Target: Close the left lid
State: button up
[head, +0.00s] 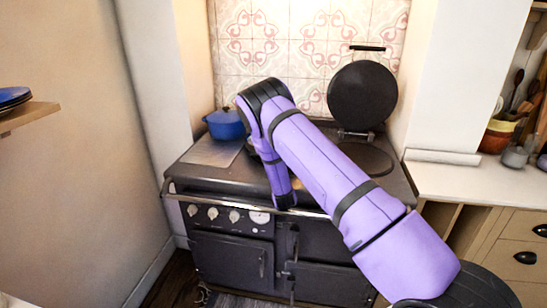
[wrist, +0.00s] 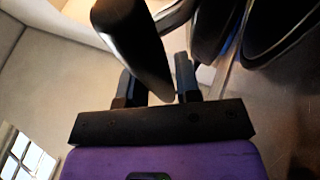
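The black range cooker (head: 240,178) stands against the tiled wall. One round black lid (head: 362,97) is raised upright at the back right, above the right hotplate (head: 366,158). I cannot make out the left lid in the head view; my purple arm covers the middle and part of the left of the cooker top. My gripper (wrist: 156,68) shows in the wrist view with its two fingers apart. A dark, blurred bar-like thing (wrist: 132,42) reaches between them and overlaps the left finger. I cannot tell whether it touches them. Dark rounded shapes with pale rims (wrist: 285,25) are at the upper right.
A blue pot (head: 225,124) stands at the back left of the cooker, behind a grey flat plate (head: 211,151). A chrome rail (head: 215,202) runs along the front. A white counter (head: 480,185) is to the right, and a wall shelf (head: 25,116) to the left.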

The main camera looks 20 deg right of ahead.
jog(key=shift+o, duration=1.2)
jog(key=v, duration=1)
jog(key=shift+s+f, duration=0.2)
jog(key=shift+s, duration=0.15)
